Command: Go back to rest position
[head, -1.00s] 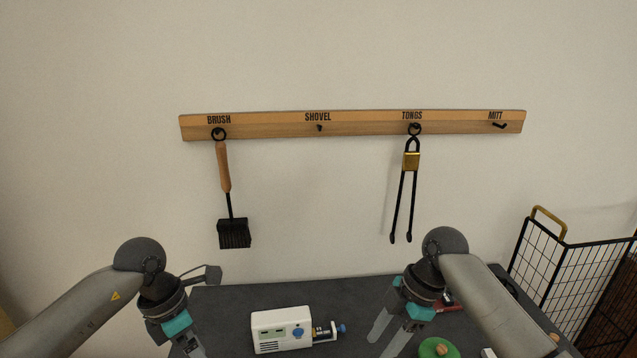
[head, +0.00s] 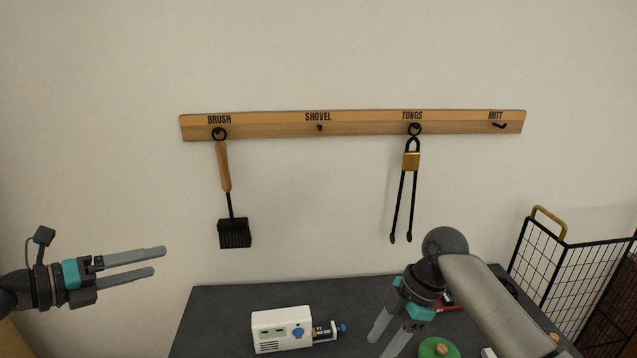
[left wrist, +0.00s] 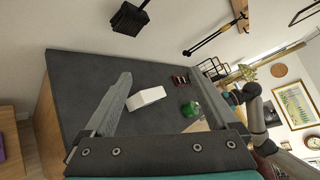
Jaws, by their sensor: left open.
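My left gripper (head: 160,262) is at the left of the head view, its fingers pointing right, open and empty in front of the wall. In the left wrist view its two fingers (left wrist: 158,105) are spread apart with nothing between them. My right gripper (head: 391,341) hangs over the dark table (head: 225,300), fingers pointing down. Its two fingers show apart, with their tips near the bottom edge, and I see nothing between them.
A wooden rail (head: 350,123) on the wall holds a brush (head: 226,175) and tongs (head: 411,160); the shovel and mitt hooks are empty. A white device (head: 281,330) and a green round item (head: 438,348) are on the table. A wire basket (head: 570,270) stands right.

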